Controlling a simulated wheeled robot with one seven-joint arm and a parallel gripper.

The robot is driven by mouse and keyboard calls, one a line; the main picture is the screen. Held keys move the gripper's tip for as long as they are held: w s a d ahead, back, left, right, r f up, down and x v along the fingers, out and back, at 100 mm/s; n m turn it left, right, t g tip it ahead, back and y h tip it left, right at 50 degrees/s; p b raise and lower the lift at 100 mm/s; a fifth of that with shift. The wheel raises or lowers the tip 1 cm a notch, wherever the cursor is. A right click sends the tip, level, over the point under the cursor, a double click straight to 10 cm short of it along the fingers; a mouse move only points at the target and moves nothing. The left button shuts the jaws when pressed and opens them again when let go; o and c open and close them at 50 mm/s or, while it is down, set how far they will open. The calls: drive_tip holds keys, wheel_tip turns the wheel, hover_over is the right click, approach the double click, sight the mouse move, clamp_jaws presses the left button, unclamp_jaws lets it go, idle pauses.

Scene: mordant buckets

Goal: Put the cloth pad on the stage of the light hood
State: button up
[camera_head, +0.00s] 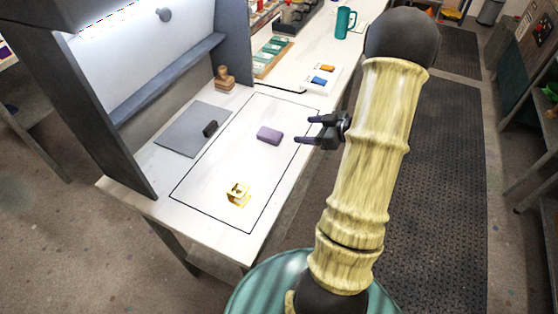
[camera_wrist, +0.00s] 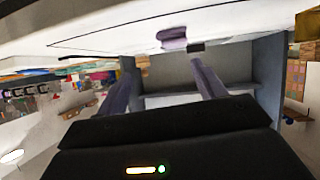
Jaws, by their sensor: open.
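A small purple pad (camera_head: 269,135), which I take to be the cloth pad, lies flat on the white table inside a black-outlined rectangle. It also shows near the top of the wrist view (camera_wrist: 172,34). The light hood (camera_head: 130,85) stands at the left with its lamp on. Its stage appears to be the flat grey plate (camera_head: 180,139), which carries a small black block (camera_head: 210,128). My gripper (camera_head: 303,129) is open and empty, to the right of the pad and apart from it. Its fingers point left toward the pad. Both fingers show in the wrist view (camera_wrist: 163,66).
A gold bracket-like piece (camera_head: 238,194) stands at the front of the outlined area. A wooden stamp (camera_head: 224,78) is behind the plate. A white tray with orange and blue pieces (camera_head: 315,78), a rack and a teal mug (camera_head: 344,22) are farther back.

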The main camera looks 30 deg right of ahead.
drive_tip(key=w+a+r+m+g+h, duration=0.2)
drive_tip(key=w+a+r+m+h, duration=0.2)
drive_tip(key=a+h, duration=0.25)
drive_tip(key=s+a+m+g, duration=0.3)
drive_tip(key=s+a+g, duration=0.3)
drive_tip(key=s+a, duration=0.9)
drive_tip(key=shift+s+f, duration=0.3)
drive_tip(key=shift+s, duration=0.3)
